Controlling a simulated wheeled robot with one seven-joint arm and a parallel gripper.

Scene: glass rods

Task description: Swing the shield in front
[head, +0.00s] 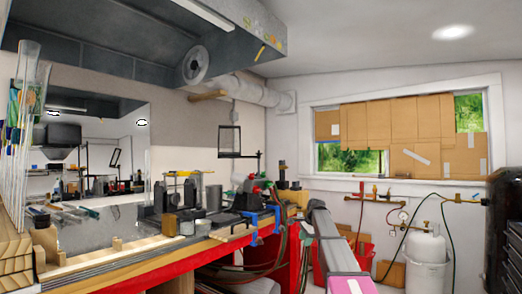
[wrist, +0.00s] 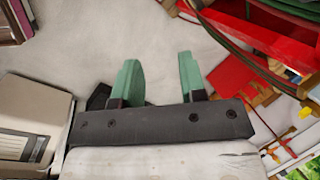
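The shield (head: 230,142) looks to be a small clear pane in a thin dark frame, upright above the back of the workbench. A short rod at its lower right joins it to a thin post near the torch area. My gripper (wrist: 158,65) shows in the wrist view with two green fingers held wide apart. Nothing is between them, and pale floor lies beyond. The shield does not show in the wrist view, and I cannot make out my gripper in the head view.
The wooden workbench (head: 150,262) with a red front edge runs along the left, crowded with tools and jars. Tall glass rods (head: 22,120) stand at its near left end. A white gas cylinder (head: 427,255) stands at the right. Red bench parts (wrist: 235,32) and hoses fill the wrist view's upper right.

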